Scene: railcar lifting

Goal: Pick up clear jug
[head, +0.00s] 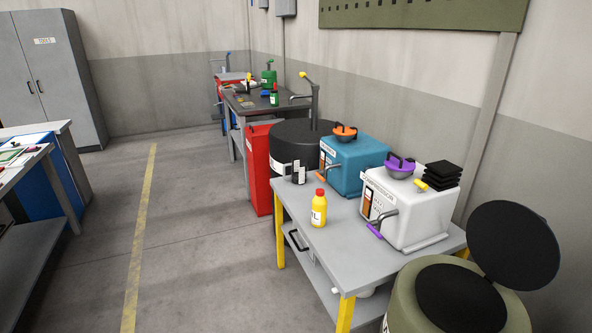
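I cannot make out a clear jug anywhere in the head view. The grey workbench (350,240) with yellow legs stands at the right. On it are a yellow bottle with a red cap (319,208), a teal box-shaped machine (352,165) and a white box-shaped machine (410,208). A small black-and-white item (299,173) stands at the bench's far left corner. Pale items on the lower shelf are mostly hidden by the bench top. My gripper is not in view.
An olive drum (405,305) with a raised black lid (513,245) stands at the near right. A black drum (290,143) and a red cabinet (257,170) stand beyond the bench. A grey cabinet (50,75) and another table (25,200) are at left. The floor between is clear.

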